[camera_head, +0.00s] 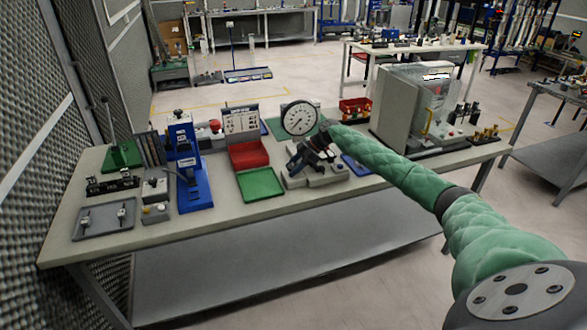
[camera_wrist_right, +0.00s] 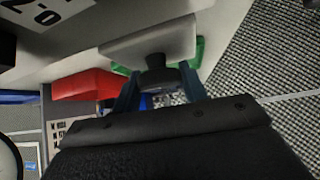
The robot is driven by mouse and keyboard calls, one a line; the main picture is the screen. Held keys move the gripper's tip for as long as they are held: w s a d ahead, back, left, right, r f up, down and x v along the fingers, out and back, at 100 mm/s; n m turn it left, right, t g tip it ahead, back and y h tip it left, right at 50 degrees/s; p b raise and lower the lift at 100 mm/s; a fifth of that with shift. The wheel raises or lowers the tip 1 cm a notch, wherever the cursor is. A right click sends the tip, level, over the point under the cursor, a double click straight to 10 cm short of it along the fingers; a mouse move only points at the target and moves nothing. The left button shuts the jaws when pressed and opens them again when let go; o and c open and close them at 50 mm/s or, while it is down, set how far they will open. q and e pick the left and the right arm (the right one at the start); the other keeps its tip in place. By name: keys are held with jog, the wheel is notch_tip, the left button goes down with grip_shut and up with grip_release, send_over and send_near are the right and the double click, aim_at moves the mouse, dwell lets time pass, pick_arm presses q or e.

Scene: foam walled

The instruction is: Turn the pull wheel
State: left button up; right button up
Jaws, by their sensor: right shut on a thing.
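My right arm, in a green quilted sleeve, reaches in from the right in the head view. My right gripper (camera_head: 314,146) is over a grey fixture (camera_head: 318,176) near the middle of the table; the fingertips are too small to make out there. In the right wrist view, the two bluish fingers of the right gripper (camera_wrist_right: 158,88) stand either side of a dark round knob, which I take as the pull wheel (camera_wrist_right: 155,70). The gripper is shut on it. The wheel joins a pale grey block (camera_wrist_right: 150,40). Its far side is hidden. My left gripper is out of view.
A dial gauge (camera_head: 299,118) stands just behind the fixture. A red bin (camera_head: 249,155) and a green tray (camera_head: 260,184) lie to its left, a blue press (camera_head: 190,165) farther left. A large grey machine (camera_head: 400,110) stands to the right. The table's front strip is clear.

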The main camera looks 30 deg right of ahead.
jog(key=shift+m+t+h, duration=0.4)
jog(key=shift+m+t, duration=0.6)
jog(key=shift+m, duration=0.2)
jog(key=shift+r+m+t+h, duration=0.1)
jog(key=shift+m+t+h, duration=0.4)
jog(key=shift+m, duration=0.4)
jog(key=m+t+h+p, duration=0.1)
jog(key=m+h+p, duration=0.1)
jog(key=m, duration=0.1)
jog(key=shift+r+m+t, duration=0.25)
jog(key=shift+m+t, duration=0.05)
jog(key=shift+t, duration=0.1)
jog(key=m+t+h+p, duration=0.1)
jog(key=m+h+p, duration=0.1)
jog(key=m+p, duration=0.1)
jog(key=shift+a+h+p, duration=0.1)
jog(key=shift+h+p, duration=0.2)
jog(key=shift+p, duration=0.05)
jog(key=m+h+p, duration=0.2)
jog(key=m, duration=0.1)
jog(key=shift+w+f, duration=0.1)
pick_arm(q)
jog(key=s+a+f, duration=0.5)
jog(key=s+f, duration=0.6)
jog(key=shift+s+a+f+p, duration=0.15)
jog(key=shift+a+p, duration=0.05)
jog(key=shift+p, duration=0.2)
pick_arm(e)
jog(key=shift+m+h, duration=0.5)
jog(key=shift+m, duration=0.1)
